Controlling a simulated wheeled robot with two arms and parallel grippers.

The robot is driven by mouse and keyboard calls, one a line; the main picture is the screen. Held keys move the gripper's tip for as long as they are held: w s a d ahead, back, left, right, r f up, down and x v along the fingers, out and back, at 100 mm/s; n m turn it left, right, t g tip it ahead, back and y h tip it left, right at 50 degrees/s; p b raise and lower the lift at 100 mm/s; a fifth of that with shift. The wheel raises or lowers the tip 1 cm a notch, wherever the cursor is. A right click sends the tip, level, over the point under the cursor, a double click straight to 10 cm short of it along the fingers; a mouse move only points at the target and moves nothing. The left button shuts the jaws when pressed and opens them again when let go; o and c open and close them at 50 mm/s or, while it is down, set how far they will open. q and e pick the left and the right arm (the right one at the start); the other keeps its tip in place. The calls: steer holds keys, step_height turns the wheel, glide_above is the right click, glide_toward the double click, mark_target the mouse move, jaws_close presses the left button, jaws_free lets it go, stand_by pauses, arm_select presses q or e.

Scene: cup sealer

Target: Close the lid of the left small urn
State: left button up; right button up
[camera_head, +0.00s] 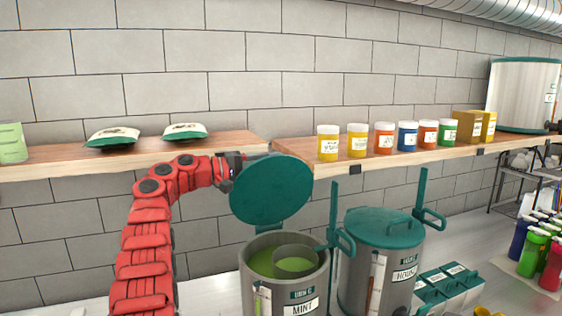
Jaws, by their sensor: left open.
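The left small urn (259,301) is a grey cylinder with a MINT label and green contents, with a round grey-rimmed vessel inside it. Its green lid (272,194) stands raised and open above the back of the urn. My left gripper (243,160) is at the upper left edge of the lid, partly hidden behind it. I cannot tell whether it touches the lid. My right gripper is not in view.
A second urn (375,266) with its green lid (384,227) shut stands to the right. Green boxes (446,285) are beside it. A wooden shelf (225,143) above holds bags, and another shelf (345,164) holds several jars. Bottles (534,252) stand at far right.

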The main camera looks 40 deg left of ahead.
arm_select(q)
steer(key=shift+s+a+r, duration=0.1)
steer(key=shift+s+a, duration=0.05)
steer(key=shift+s, duration=0.15)
steer(key=shift+c, duration=1.3)
jaws_close()
